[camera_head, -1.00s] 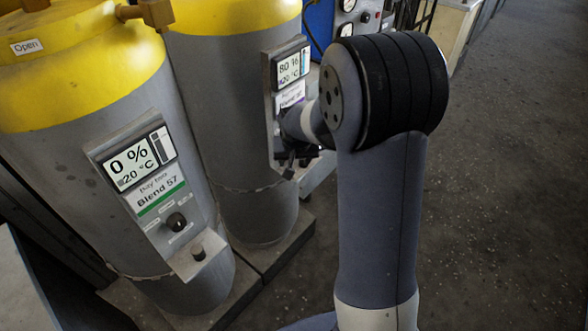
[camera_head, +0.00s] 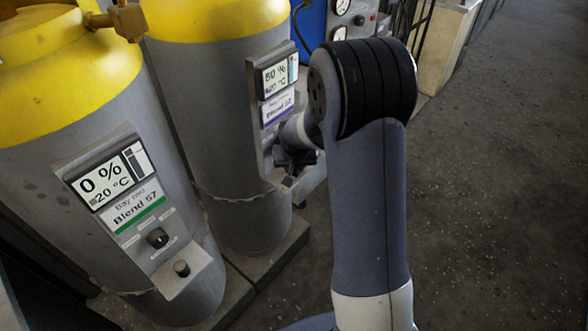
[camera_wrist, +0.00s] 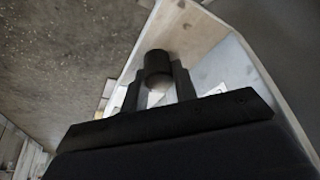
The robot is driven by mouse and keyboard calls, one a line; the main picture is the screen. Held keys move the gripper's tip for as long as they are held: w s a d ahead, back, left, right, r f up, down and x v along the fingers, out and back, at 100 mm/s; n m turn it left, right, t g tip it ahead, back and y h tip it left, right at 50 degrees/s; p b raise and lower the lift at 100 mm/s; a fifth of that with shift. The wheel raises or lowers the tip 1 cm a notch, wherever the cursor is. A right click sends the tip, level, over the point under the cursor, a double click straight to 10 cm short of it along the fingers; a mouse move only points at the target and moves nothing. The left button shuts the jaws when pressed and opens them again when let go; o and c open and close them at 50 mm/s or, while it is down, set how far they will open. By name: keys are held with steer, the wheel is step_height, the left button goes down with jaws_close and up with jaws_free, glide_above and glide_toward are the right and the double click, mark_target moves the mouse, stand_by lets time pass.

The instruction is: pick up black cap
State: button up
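The black cap (camera_wrist: 158,62) is a short dark cylinder between my fingertips in the wrist view, with a paler round end facing the camera. My gripper (camera_wrist: 158,84) has one finger on each side of it, with no clear gap showing, so it looks shut on the cap. In the head view my gripper (camera_head: 297,160) is small and dark at the lower right of the second tank's panel (camera_head: 276,95). The cap cannot be made out there. Whether the cap touches the pale surface (camera_wrist: 185,35) behind it cannot be told.
The nearer grey and yellow tank (camera_head: 60,150) has a panel reading 0 %, with a knob and a small dark peg (camera_head: 181,268) on its ledge. The second tank (camera_head: 190,110) reads 80 %. A blue gauge unit (camera_head: 318,25) stands behind. The floor (camera_head: 490,200) at right is clear.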

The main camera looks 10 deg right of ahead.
steer(key=c, duration=0.4)
steer(key=shift+r, duration=0.55)
step_height(320, 180, up, 3)
steer(key=shift+f, duration=0.2)
steer(key=s+a, duration=0.1)
steer(key=s, duration=0.5)
steer(key=s+a+b, duration=0.1)
steer(key=s, duration=0.5)
steer(key=s+a, duration=0.1)
steer(key=s, duration=0.4)
steer(key=shift+s+f, duration=0.1)
steer(key=shift+s, duration=0.3)
